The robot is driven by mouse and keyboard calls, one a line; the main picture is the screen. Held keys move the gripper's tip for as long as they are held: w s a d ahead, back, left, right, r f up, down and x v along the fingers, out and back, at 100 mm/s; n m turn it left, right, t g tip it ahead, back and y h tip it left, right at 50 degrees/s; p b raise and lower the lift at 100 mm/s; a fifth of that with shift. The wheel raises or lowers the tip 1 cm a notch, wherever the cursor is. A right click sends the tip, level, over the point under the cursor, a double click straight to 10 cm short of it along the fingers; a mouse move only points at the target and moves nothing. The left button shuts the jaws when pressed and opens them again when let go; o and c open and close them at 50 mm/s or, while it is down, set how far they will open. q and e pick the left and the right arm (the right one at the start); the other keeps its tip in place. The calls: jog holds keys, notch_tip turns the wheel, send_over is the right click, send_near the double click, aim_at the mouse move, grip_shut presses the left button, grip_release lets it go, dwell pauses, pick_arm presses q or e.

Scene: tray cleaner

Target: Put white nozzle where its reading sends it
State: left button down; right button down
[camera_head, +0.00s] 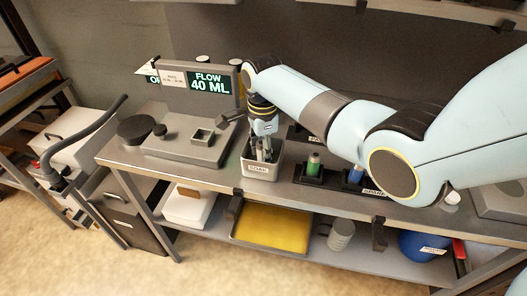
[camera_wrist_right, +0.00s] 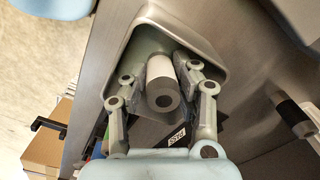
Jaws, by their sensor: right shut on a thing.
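My right gripper (camera_head: 265,150) points down into the mouth of a small grey bin (camera_head: 262,172) with a white label I read uncertainly as SOAK. In the right wrist view, the gripper (camera_wrist_right: 162,95) is shut on the white nozzle (camera_wrist_right: 160,68), which has a grey end with a dark hole. The grey bin's rim (camera_wrist_right: 205,48) surrounds the nozzle and fingertips there; I cannot tell whether the nozzle touches the bin floor. A display (camera_head: 209,84) reads FLOW 40 ML. The sign (camera_head: 172,79) beside it is too small to read. My left gripper is not in view.
Right of the bin, dark holders carry a green nozzle (camera_head: 314,163) and a blue nozzle (camera_head: 355,174). A PASS label (camera_wrist_right: 177,137) shows in the wrist view. A yellow tray (camera_head: 272,228) lies on the lower shelf.

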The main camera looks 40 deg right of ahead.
jog(key=shift+f, duration=0.1)
jog(key=c, duration=1.3)
grip_release()
jog(key=shift+d+f, duration=0.1)
jog(key=shift+r, duration=0.35)
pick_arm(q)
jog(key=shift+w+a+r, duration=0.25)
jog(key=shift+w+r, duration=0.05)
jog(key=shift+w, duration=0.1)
pick_arm(e)
notch_tip(320, 180, up, 12)
jog(key=shift+f, duration=0.15)
